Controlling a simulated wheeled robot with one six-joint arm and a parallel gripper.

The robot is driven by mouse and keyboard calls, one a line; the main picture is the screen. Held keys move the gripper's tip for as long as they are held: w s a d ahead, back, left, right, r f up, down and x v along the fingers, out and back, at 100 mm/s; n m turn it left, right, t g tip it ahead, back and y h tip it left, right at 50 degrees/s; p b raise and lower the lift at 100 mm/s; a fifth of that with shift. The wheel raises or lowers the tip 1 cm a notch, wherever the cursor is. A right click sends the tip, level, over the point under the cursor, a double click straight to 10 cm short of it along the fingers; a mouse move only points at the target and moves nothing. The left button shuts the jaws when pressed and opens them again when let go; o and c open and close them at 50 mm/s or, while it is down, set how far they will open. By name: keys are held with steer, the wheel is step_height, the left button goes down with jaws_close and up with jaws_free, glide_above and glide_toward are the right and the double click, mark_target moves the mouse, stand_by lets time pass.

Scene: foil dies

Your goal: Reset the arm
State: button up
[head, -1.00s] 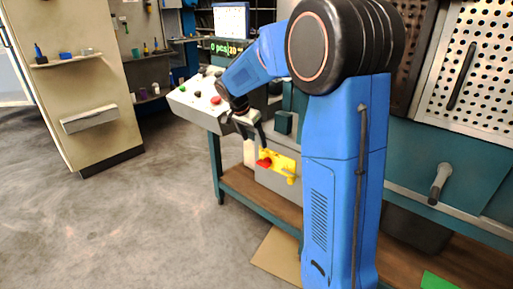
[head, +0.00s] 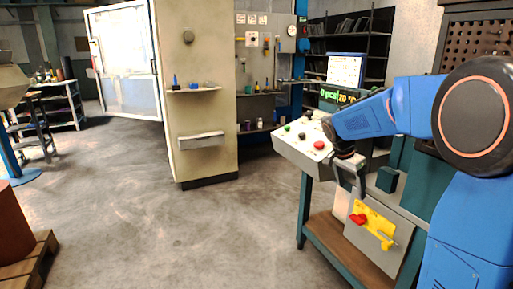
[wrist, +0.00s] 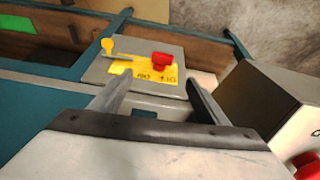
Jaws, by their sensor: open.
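My gripper (wrist: 152,92) is open in the wrist view, its two grey fingers spread with nothing between them. Beyond the fingertips is a grey box with a yellow plate (wrist: 122,70), a red knob (wrist: 162,61) and a yellow lever (wrist: 108,46). In the head view my gripper (head: 352,180) hangs from my blue arm at the right, above and apart from that grey box (head: 398,228), as far as I can tell. The red knob (head: 358,219) and yellow plate (head: 371,225) face outward there.
A sloped control panel (head: 303,145) with red, green and black buttons stands close beside my gripper. The teal bench (head: 305,210) has a brown lower shelf. A beige cabinet wall (head: 200,110) stands left of it. Open concrete floor (head: 220,230) lies at the middle left.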

steer(key=s+a+n+t+y, duration=0.1)
steer(key=s+a+n, duration=0.3)
steer(key=s, duration=0.8)
steer(key=s+a+f+n+t+y, duration=0.1)
steer(key=s+a+n, duration=0.2)
steer(key=s, duration=0.9)
steer(key=s+a+n+t+y, duration=0.1)
steer(key=s+a+n, duration=0.3)
steer(key=s, duration=0.8)
steer(key=shift+s+a+f+n+y, duration=0.4)
steer(key=shift+n+y, duration=0.2)
steer(key=shift+n, duration=0.6)
